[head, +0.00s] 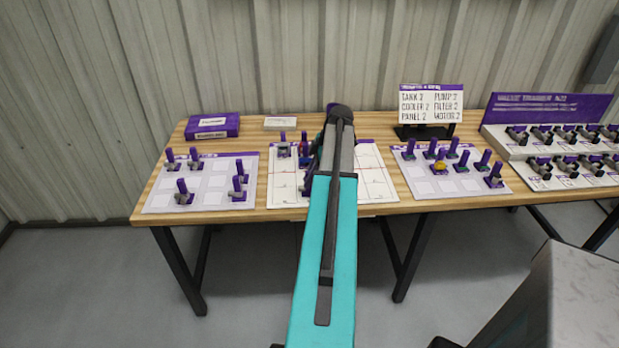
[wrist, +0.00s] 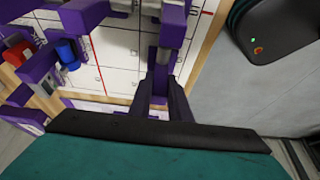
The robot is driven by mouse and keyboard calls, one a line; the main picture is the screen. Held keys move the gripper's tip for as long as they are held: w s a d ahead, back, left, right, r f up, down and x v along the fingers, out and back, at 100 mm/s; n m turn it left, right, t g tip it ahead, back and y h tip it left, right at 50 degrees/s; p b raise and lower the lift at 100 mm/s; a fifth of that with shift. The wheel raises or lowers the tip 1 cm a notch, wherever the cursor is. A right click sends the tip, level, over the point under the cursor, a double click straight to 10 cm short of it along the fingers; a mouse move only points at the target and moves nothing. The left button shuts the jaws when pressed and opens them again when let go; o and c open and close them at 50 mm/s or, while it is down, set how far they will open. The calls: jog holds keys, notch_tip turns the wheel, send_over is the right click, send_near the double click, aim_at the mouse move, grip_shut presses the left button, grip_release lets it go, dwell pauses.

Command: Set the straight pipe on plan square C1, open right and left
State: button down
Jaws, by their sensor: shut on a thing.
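My gripper (wrist: 163,88) is shut on the straight pipe (wrist: 171,36), a grey piece with a purple grip, seen in the wrist view. It is over or on the white plan board (wrist: 118,52), which has red and black lines. I cannot tell whether the pipe touches the board. In the head view my arm crosses the middle of the plan board (head: 376,183) and hides the gripper and the held pipe. Square C1 cannot be made out by its label.
Purple-handled pieces (head: 283,148) stand on the board's left part; red and blue ones (wrist: 66,54) show in the wrist view. A left tray (head: 213,192) and a right tray (head: 440,187) flank the board. A sign (head: 431,103) and a rack (head: 545,145) stand farther right.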

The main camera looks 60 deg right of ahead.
jog(key=shift+f, duration=0.35)
dwell(0.3)
jog(key=c, duration=1.6)
grip_release()
jog(key=shift+o, duration=0.2)
jog(key=shift+r, duration=0.7)
jog(key=shift+r+p, duration=1.75)
jog(key=shift+r, duration=1.7)
jog(key=shift+s+f, duration=0.1)
